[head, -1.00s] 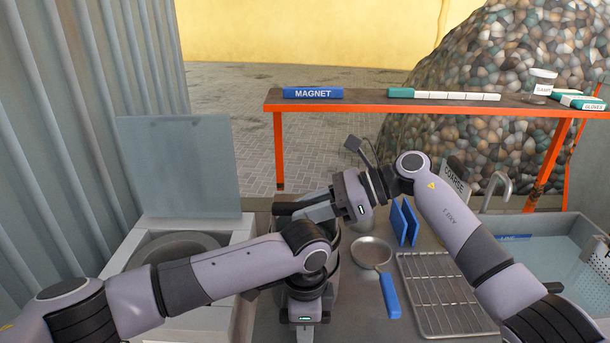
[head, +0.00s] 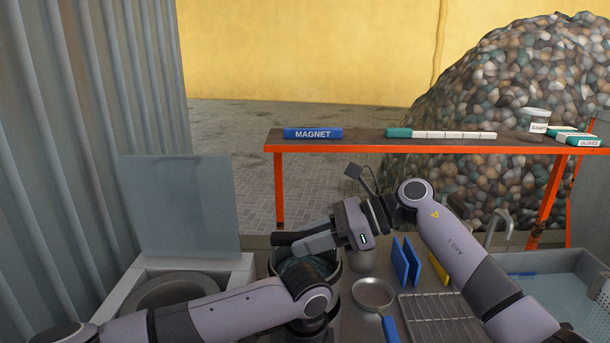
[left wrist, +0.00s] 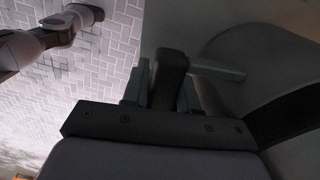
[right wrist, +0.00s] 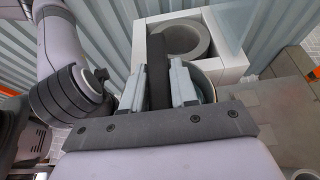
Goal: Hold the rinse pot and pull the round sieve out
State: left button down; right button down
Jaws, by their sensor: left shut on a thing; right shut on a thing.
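The steel rinse pot (head: 334,270) stands on the counter, partly hidden by my left arm. My right gripper (head: 303,242) is shut on the dark handle (head: 284,238) of the round sieve, over the pot's mouth. That handle also shows between the fingers in the right wrist view (right wrist: 158,70). Blue-grey contents or mesh show inside the rim; how far the sieve sits in the pot is unclear. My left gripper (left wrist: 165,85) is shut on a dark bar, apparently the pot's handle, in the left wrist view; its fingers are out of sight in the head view.
A white unit with a round opening (head: 180,292) and raised lid is at left. A water basin (head: 550,285) is far right. An orange-legged bench (head: 360,142) stands behind.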

pick_arm(q)
jog(key=c, duration=0.8)
grip_release()
notch_tip(320, 180, up, 18)
jog(key=shift+r, duration=0.25)
dwell(0.6)
